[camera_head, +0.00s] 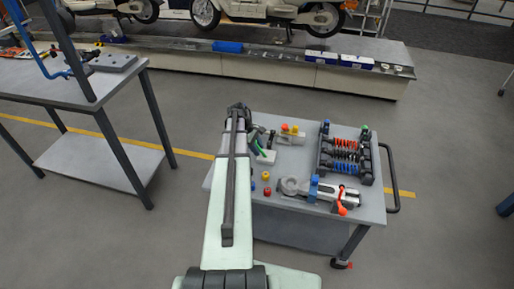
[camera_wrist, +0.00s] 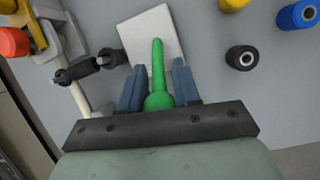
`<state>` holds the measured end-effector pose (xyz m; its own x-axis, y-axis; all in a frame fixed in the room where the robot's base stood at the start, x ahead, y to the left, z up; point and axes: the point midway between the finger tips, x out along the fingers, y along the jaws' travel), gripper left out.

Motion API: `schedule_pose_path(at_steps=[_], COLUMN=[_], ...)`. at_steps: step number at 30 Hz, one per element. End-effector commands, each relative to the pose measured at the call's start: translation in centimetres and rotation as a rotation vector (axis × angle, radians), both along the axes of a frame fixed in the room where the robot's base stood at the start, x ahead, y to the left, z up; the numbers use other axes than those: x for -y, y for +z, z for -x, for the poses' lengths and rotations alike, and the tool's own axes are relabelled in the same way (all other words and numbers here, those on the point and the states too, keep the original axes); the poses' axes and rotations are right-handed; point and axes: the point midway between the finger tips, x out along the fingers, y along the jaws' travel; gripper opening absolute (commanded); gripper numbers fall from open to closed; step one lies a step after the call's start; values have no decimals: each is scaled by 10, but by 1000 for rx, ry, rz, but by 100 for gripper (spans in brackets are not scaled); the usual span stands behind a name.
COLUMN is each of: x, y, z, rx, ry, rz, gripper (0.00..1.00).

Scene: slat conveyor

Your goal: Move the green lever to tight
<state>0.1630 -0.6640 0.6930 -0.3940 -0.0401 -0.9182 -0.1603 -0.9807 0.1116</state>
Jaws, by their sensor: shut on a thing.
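The green lever (camera_wrist: 157,75) stands between the two blue-grey fingers of my gripper (camera_wrist: 158,88) in the wrist view. The fingers are closed about its lower part, and its tip points away from the gripper body. A pale plate (camera_wrist: 153,30) lies behind the lever tip. In the head view the green lever (camera_head: 261,150) shows as a small strip beside the end of my arm, on the cart top. My arm hides most of the gripper there. No tight marking can be read in either view.
The grey cart (camera_head: 288,211) also bears a rack of red and blue springs (camera_head: 344,155), a grey clamp with orange handle (camera_head: 320,190), and small coloured knobs (camera_head: 266,177). Black and white rods (camera_wrist: 85,72) lie close left of the fingers. A workbench (camera_head: 70,85) stands left.

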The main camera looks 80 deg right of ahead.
Motion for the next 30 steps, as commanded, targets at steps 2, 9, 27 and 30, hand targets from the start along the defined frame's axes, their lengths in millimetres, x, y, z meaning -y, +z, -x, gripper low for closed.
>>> schedule_pose_path(at_steps=[2,9,27,30], x=[0,1,0,0], y=[0,0,12,14], z=[0,0,20,27], rx=[0,1,299,394], ry=[0,0,-4,-5], rz=[1,1,5,5], gripper=[0,0,0,0])
